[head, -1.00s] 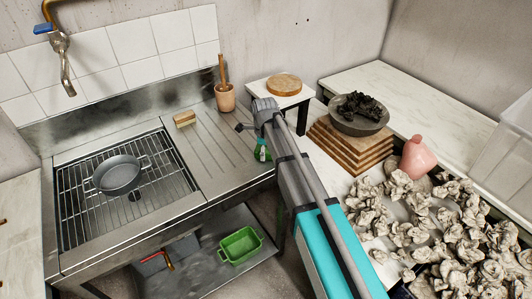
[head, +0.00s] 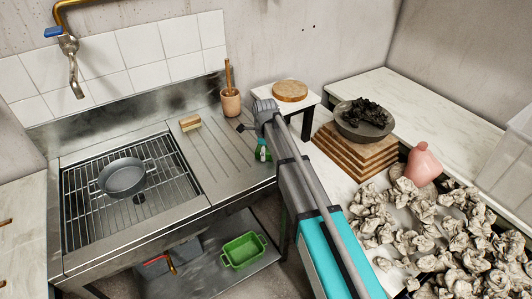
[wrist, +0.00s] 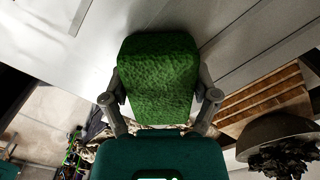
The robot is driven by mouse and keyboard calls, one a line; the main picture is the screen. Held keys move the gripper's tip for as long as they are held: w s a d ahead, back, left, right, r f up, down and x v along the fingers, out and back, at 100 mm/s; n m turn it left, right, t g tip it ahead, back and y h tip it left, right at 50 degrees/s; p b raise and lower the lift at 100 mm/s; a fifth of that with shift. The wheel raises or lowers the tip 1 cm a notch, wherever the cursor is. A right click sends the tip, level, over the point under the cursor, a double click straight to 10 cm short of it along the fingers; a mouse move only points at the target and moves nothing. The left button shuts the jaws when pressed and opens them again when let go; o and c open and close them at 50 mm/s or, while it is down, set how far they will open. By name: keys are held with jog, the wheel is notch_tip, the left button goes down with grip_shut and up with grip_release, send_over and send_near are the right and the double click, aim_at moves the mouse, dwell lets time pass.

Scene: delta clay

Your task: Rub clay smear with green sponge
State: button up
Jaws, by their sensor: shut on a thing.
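The green sponge (wrist: 158,75) is a rough-textured block in the wrist view. My gripper (wrist: 162,92) is shut on it, with a grey finger on each side. In the head view, my arm reaches up from the lower right to beside the sink's draining board, and the arm hides most of the grip. A small green and white thing (head: 262,152) shows beside the arm there; I cannot tell whether it is the sponge. I cannot make out a clay smear for certain; dark marks (head: 180,95) show on the metal splashback.
A grey pan (head: 122,178) sits on the sink's wire rack. Right are stacked boards (head: 350,158), a dark bowl (head: 345,128), a pink vase (head: 424,165) and several crumpled lumps (head: 445,240).

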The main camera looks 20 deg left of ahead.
jog(key=shift+w+a, duration=1.15)
jog(key=shift+a, duration=0.05)
jog(key=shift+r+p, duration=3.05)
jog(key=shift+p, duration=0.1)
jog(key=shift+r+p, duration=1.5)
